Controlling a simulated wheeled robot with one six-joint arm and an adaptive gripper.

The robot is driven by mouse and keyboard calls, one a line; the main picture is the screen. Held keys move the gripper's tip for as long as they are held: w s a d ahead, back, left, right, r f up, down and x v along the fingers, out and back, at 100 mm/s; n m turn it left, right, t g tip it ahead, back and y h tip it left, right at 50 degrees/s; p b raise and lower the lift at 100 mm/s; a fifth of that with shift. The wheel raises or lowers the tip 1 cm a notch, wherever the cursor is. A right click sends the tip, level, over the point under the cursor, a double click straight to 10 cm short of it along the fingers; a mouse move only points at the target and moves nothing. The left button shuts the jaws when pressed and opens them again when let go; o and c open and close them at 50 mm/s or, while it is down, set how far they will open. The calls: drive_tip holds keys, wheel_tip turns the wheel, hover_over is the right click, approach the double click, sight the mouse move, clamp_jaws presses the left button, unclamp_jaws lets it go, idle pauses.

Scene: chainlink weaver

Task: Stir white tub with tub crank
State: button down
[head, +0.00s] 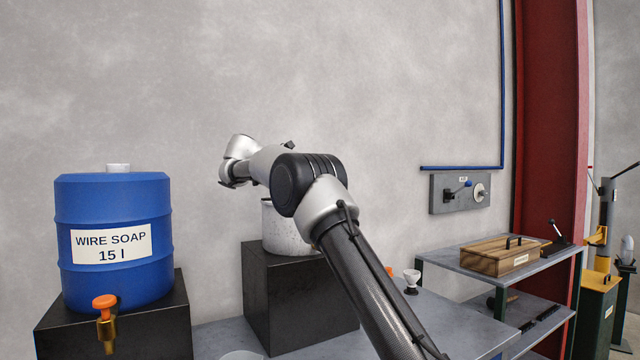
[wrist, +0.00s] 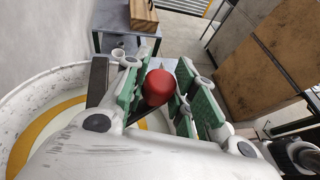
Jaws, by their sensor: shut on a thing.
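The white tub (head: 282,232) is speckled and stands on a black block, partly behind my arm in the head view. In the wrist view its rim (wrist: 42,82) curves along the left, with a yellow-orange band (wrist: 38,132) inside on a pale surface. The red knob (wrist: 157,87) of the tub crank sits between the green-padded fingers of my gripper (wrist: 160,80), which is shut on it. A dark bar (wrist: 97,80) stands just left of the fingers; how it joins the knob is hidden. My gripper's fingers are hidden in the head view.
A blue soap barrel (head: 112,240) with an orange tap stands on a black block at left. A small white cup (head: 412,278) is on the bench right of my arm. A wooden box (head: 498,258) sits on a shelf at right.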

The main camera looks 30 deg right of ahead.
idle(0.4)
drive_tip(key=c, duration=1.2)
unclamp_jaws()
drive_tip(key=shift+o, duration=0.2)
